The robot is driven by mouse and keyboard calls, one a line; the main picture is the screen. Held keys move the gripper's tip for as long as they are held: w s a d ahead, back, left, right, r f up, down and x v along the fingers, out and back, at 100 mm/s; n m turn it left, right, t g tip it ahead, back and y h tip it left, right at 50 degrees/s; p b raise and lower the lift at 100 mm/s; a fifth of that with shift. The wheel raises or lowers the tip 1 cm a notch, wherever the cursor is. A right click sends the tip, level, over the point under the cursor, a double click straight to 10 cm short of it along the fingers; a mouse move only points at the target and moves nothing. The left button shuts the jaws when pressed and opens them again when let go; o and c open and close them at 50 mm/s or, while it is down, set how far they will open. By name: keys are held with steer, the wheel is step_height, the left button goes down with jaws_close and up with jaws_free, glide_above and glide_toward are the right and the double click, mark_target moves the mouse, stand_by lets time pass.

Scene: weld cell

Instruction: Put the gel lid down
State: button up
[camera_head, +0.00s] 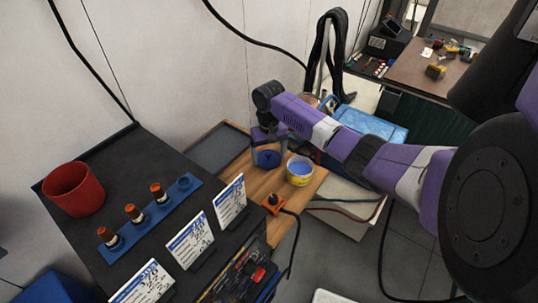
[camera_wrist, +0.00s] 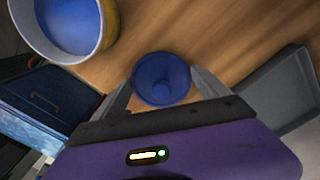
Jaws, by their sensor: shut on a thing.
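The gel lid (camera_wrist: 161,79) is a round blue disc with a small knob, seen in the wrist view between my two fingers. My gripper (camera_wrist: 163,86) is shut on it, with one grey finger at each side. In the head view my gripper (camera_head: 267,150) is over the wooden bench top (camera_head: 238,182), and the blue lid (camera_head: 267,159) shows below it. I cannot tell whether the lid touches the wood. An open yellow-and-white tub (camera_head: 300,171) with blue gel inside stands just right of the lid. The tub also shows at the upper left of the wrist view (camera_wrist: 103,30).
A grey tray (camera_head: 218,148) lies on the bench left of my gripper. An orange device (camera_head: 272,203) with a cable stands at the bench's front. A black cabinet at left holds a red cup (camera_head: 73,189), a blue rack (camera_head: 150,218) and white cards (camera_head: 230,202). A blue box (camera_head: 370,126) stands behind.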

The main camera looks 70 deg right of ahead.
mark_target(269, 154)
steer(key=o, duration=1.2)
steer(key=shift+c, duration=0.2)
step_height(269, 154, up, 12)
steer(key=shift+r, duration=0.1)
